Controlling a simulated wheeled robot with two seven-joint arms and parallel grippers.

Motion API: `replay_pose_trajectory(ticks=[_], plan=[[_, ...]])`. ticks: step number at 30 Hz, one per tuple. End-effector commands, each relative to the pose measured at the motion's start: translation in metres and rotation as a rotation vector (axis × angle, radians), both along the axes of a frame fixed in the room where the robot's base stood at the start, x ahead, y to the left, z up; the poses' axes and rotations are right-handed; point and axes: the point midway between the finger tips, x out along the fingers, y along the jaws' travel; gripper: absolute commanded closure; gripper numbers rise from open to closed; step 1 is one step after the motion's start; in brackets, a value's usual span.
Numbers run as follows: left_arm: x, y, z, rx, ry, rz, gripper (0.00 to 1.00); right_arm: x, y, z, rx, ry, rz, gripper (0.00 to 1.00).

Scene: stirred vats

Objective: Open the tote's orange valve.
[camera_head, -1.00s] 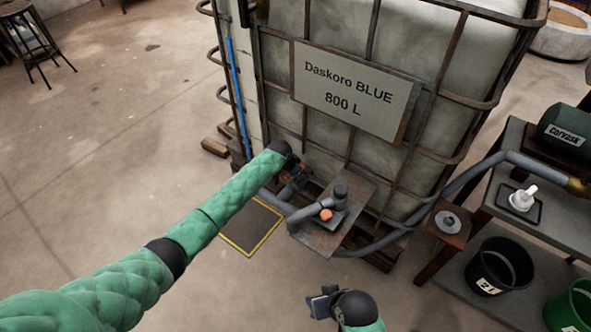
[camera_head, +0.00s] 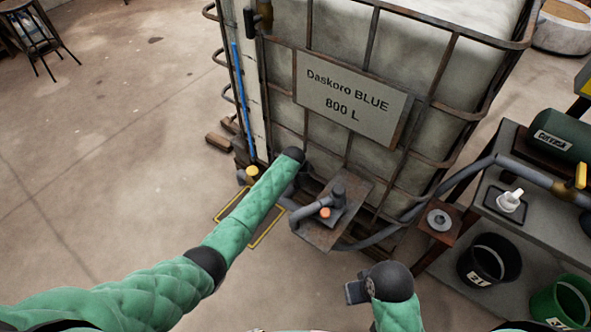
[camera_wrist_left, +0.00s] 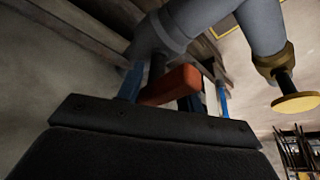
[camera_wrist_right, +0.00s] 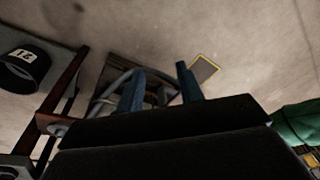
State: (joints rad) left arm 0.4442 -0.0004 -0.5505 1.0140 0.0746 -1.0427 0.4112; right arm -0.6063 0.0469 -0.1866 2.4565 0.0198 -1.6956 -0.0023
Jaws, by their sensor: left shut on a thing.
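The tote (camera_head: 455,85) is a pale caged tank labelled "Daskoro BLUE 800 L". Its orange valve handle (camera_wrist_left: 170,86) shows in the left wrist view, between the blue fingers of my left gripper (camera_wrist_left: 178,90). The fingers are shut on it. The grey outlet pipe (camera_wrist_left: 262,25) runs beside it. In the head view my left forearm hides the handle and this gripper. My right gripper (camera_head: 357,292) is low in front of the tote; its blue fingers stand apart and empty in the right wrist view (camera_wrist_right: 161,84).
A pump with an orange-red knob (camera_head: 324,212) sits on a metal plate beside the valve. A yellow round cap (camera_head: 252,171) is left of my forearm. A shelf (camera_head: 540,225) with a green drum and buckets stands right. A yellow-edged floor mat (camera_head: 268,226) lies below.

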Motion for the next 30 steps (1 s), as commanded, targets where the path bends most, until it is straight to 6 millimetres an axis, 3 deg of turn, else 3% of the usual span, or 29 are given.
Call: replay_pose_trajectory(ticks=[3,12,22,23,24,30], plan=[[0.007,0.006,0.006,0.001,-0.011,0.050,0.85,-0.002,-0.003,0.005,-0.007,0.010,-0.004,0.64],[0.007,0.005,0.006,0.001,-0.013,0.092,0.82,0.003,-0.001,-0.011,-0.008,0.011,-0.003,0.64],[0.007,0.004,0.007,0.000,-0.014,0.091,0.82,0.003,-0.001,-0.011,-0.008,0.011,-0.004,0.64],[0.007,0.004,0.007,0.000,-0.014,0.091,0.54,0.003,-0.001,-0.011,-0.008,0.011,-0.004,0.64],[0.007,0.004,0.007,0.000,-0.014,0.091,0.46,0.003,-0.001,-0.011,-0.007,0.010,-0.004,0.64],[0.005,0.001,0.005,-0.002,-0.011,0.088,0.44,0.003,-0.001,-0.011,-0.007,0.010,-0.004,0.64]])
